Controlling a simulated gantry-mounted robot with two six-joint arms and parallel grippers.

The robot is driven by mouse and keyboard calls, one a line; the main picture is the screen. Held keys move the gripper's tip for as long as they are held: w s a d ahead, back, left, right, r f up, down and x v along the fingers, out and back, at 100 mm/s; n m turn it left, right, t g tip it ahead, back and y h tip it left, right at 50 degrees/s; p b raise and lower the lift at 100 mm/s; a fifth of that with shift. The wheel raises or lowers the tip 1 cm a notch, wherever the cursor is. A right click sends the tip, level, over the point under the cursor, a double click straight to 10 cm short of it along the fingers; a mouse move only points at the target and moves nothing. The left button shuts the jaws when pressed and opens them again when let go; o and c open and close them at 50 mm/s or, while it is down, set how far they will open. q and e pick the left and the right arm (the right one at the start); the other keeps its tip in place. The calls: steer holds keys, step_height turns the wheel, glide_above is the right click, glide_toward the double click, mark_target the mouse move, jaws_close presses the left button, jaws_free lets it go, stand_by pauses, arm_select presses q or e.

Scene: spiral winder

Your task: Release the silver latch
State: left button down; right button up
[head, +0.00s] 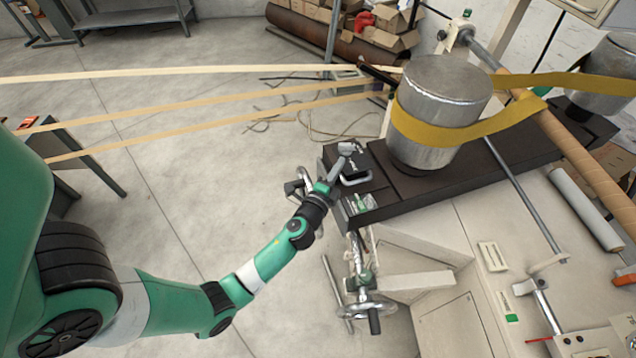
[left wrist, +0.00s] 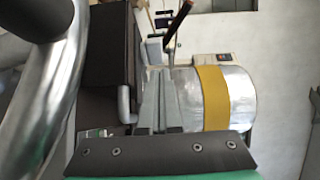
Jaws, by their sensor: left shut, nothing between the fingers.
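My left gripper (head: 346,150) is shut and empty above the near left end of the dark machine beam. Its grey fingers also show together in the left wrist view (left wrist: 160,100). A bent silver bar (head: 357,181), which may be the silver latch, stands on the dark beam just below the gripper in the head view. A silver bent bar (left wrist: 125,103) also shows left of the fingers in the left wrist view. I cannot tell whether the fingers touch it. My right gripper is not in view.
A metal drum (head: 440,90) with a yellow belt (head: 470,127) stands on the dark beam (head: 500,165) close by. A handwheel (head: 368,310) is below. Pale bands (head: 200,105) stretch across at left. Free floor (head: 215,185) lies left of the machine.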

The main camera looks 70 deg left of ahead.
arm_select(q)
steer(key=s+d, duration=0.1)
steer(key=s, duration=0.2)
steer(key=s+d, duration=0.1)
steer(key=s, duration=0.2)
steer(key=s+d, duration=0.2)
steer(key=shift+s+d, duration=0.1)
steer(key=shift+s, duration=0.3)
